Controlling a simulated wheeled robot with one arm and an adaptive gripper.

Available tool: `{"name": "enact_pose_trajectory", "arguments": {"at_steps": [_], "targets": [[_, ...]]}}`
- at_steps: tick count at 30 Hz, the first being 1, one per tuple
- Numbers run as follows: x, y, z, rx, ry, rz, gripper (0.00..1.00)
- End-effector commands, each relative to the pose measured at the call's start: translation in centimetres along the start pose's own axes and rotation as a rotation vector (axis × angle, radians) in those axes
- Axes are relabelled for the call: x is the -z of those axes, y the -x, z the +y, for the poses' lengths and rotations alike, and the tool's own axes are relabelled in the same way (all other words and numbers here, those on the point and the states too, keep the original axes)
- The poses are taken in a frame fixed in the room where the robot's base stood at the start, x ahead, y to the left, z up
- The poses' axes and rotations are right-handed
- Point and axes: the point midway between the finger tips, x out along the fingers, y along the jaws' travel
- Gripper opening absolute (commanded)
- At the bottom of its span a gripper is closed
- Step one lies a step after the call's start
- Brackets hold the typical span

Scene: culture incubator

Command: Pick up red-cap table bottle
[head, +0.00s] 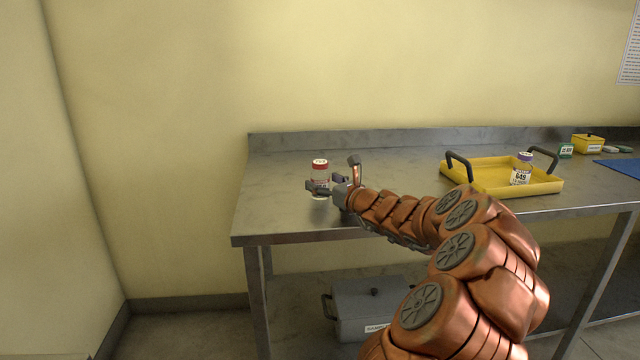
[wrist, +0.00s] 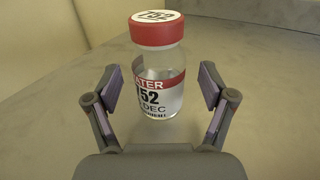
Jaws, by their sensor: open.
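The red-cap bottle (head: 320,180) stands upright on the steel table near its left end. In the wrist view the bottle (wrist: 160,95) is clear with a red cap marked 752 and a white and red label. My gripper (head: 335,186) is at the bottle's right side in the head view. In the wrist view my gripper (wrist: 160,88) is open, with one finger on each side of the bottle and a visible gap on both sides. The far side of the bottle is hidden.
The steel table (head: 400,165) has a raised back edge against the wall. A yellow tray (head: 480,180) with black handles holds a purple-cap bottle (head: 522,170) to the right. A yellow box (head: 588,143) and a green item (head: 566,151) stand farther right. A grey lidded box (head: 365,305) sits below.

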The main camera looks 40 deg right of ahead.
Motion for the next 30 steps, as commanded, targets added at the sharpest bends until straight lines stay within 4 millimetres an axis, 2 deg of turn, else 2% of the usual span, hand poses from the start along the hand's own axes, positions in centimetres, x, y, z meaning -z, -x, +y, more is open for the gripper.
{"name": "enact_pose_trajectory", "arguments": {"at_steps": [4, 12, 30], "targets": [[-0.08, -1.12, 0.06, -0.001, 0.003, -0.001, 0.82], [-0.13, -1.22, 0.07, -0.001, 0.001, -0.002, 0.80], [-0.10, -1.20, 0.07, -0.001, 0.001, -0.001, 0.18]]}}
